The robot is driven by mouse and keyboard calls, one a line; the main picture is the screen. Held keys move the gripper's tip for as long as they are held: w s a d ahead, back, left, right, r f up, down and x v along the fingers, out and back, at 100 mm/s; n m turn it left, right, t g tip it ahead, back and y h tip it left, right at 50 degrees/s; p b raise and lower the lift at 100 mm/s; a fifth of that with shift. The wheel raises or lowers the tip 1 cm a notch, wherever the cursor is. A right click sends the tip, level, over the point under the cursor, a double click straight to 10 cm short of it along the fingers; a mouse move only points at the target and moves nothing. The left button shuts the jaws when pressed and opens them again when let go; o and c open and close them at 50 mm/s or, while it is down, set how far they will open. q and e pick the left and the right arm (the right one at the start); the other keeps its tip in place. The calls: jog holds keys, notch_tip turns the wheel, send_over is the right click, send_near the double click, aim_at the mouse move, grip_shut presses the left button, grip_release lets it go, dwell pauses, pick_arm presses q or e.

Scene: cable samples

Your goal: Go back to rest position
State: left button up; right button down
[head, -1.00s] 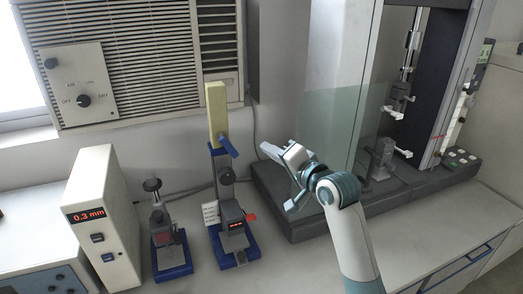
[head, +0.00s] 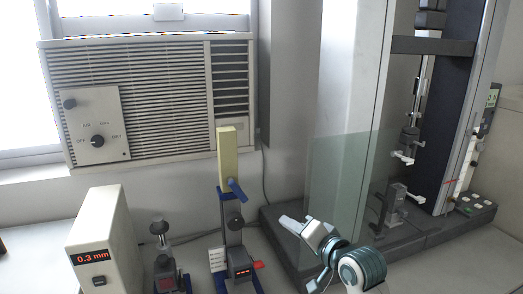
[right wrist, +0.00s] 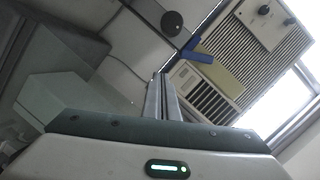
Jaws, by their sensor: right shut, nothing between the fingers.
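My right gripper (head: 291,224) is low in the head view, in front of the tensile testing machine (head: 345,100) and its glass shield. Its fingers are closed together and hold nothing. In the right wrist view the two fingers of the right gripper (right wrist: 161,98) lie side by side with no object between them. My left gripper is not in the head view.
The blue gauge stand (head: 234,225) with a yellow block (head: 227,155) stands left of the right gripper. A smaller gauge (head: 165,262) and a white display box (head: 105,240) reading 0.3 mm stand further left. An air conditioner (head: 150,65) is behind.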

jog(key=s+d+f+n+g+h, duration=0.2)
jog(key=s+d+f, duration=0.1)
jog(key=s+f, duration=0.7)
jog(key=s+d+f+n+g+h, duration=0.1)
jog(key=s+d+f+g+h, duration=0.15)
jog(key=s+f, duration=0.8)
jog(key=s+d+f+n+g+h, duration=0.1)
jog(key=s+d+f+n+g, duration=0.2)
jog(key=s, duration=0.5)
jog(key=s+d+f+g+h, duration=0.1)
jog(key=s+d+f, duration=0.2)
jog(key=s+f, duration=0.3)
jog(key=s+d+f+n+g+h, duration=0.15)
jog(key=s+f, duration=0.25)
jog(key=s, duration=0.5)
notch_tip(320, 180, down, 32)
jog(key=s+g+b, duration=0.1)
jog(key=s+b, duration=0.2)
jog(key=s+d+f, duration=0.2)
jog(key=s+f, duration=0.6)
jog(key=f, duration=0.1)
jog(key=s+d+f+g+b, duration=0.1)
jog(key=s+d+f, duration=0.1)
jog(key=s+f, duration=0.6)
jog(key=shift+s+f+n+y, duration=0.3)
jog(key=shift+s+f+n, duration=0.05)
jog(key=shift+f+n, duration=0.15)
